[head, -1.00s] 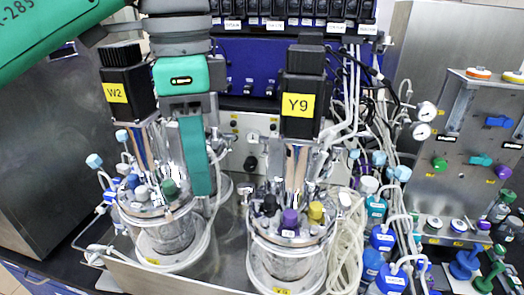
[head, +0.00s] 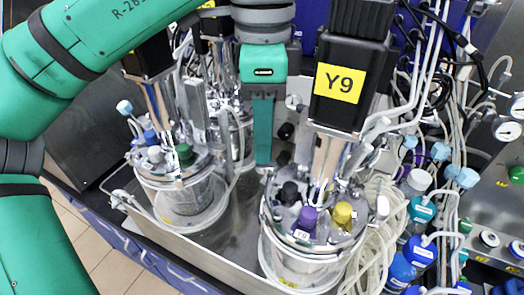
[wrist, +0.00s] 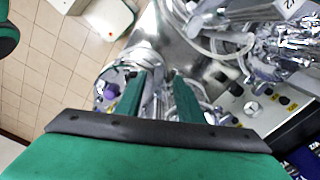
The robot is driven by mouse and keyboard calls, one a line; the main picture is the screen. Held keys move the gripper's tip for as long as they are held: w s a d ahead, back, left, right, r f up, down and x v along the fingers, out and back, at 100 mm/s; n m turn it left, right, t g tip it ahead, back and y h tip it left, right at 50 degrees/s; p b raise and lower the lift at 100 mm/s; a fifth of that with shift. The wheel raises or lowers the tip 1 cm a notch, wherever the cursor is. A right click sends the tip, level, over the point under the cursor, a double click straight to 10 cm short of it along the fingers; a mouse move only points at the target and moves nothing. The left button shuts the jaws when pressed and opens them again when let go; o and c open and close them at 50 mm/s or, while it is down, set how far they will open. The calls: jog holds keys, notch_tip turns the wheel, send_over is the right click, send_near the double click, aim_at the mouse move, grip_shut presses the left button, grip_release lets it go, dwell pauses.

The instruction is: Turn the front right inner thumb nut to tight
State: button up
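The front right bioreactor vessel (head: 290,262) stands under a black motor labelled Y9 (head: 339,83). Its metal head plate carries black, purple (head: 305,220) and yellow caps among shiny fittings. I cannot single out the front right inner thumb nut among these fittings. My gripper (head: 263,163) points down behind and left of this head plate, apart from it in the picture. In the wrist view, its two green fingers (wrist: 160,78) stand apart with a gap between them. A purple cap (wrist: 111,91) shows just left of them. I see nothing held.
The left bioreactor (head: 183,195), with a green cap, stands left of my gripper, and another vessel (head: 238,140) stands behind it. Tubing and blue-capped bottles (head: 420,250) crowd the right. The metal tray (head: 225,255) has bare room between the front vessels.

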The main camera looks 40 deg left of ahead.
aim_at(266, 167)
jog(key=shift+f, duration=2.35)
jog(key=shift+c, duration=0.6)
jog(key=shift+w, duration=0.1)
grip_shut()
